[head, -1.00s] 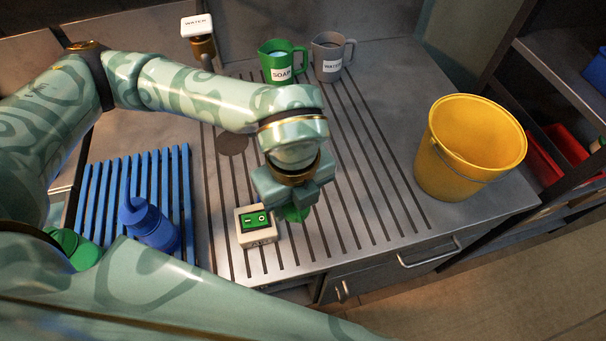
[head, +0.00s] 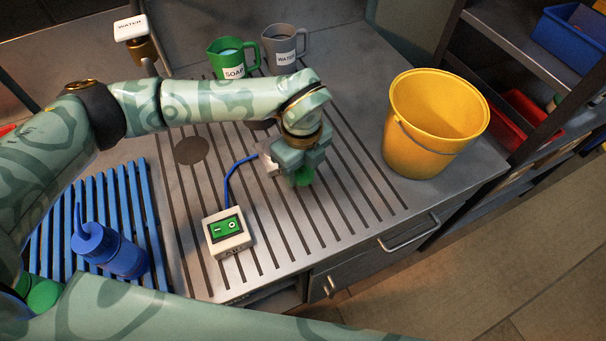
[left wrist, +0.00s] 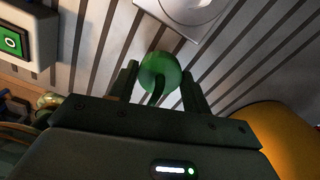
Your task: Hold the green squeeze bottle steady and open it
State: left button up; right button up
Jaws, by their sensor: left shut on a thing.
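My left gripper (head: 302,172) is above the ribbed steel drainboard, shut on a small green spout cap (head: 302,179). The left wrist view shows this piece (left wrist: 160,74) between the fingers, rounded, with a thin curved spout. It looks like a bottle's top; its underside is hidden. A green round body (head: 42,294), probably the green squeeze bottle, shows at the lower left beside the blue rack. My arms cover most of it, so its opening cannot be seen. My right arm crosses the bottom edge; its gripper does not show.
A blue spouted bottle (head: 112,252) is on the blue rack (head: 140,190). A white display box (head: 228,232) has a blue cable running to a pale scale plate (head: 268,160) beside my left gripper. Green (head: 232,60) and grey (head: 284,48) jugs stand behind; a yellow bucket (head: 420,150) stands right.

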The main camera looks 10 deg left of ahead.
aim_at(303, 176)
pick_arm(q)
jog(key=shift+w+f+b, duration=0.15)
jog(key=shift+f+b, duration=0.1)
jog(key=shift+f, duration=0.65)
jog(key=shift+w+f+b, duration=0.1)
jog(key=shift+f+b, duration=0.1)
jog(key=shift+f, duration=0.7)
jog(key=shift+f, duration=0.1)
jog(key=o, duration=1.1)
notch_tip(303, 176, up, 11)
jog(key=shift+r+p, duration=0.1)
jog(key=shift+p, duration=1.05)
jog(key=shift+r, duration=0.55)
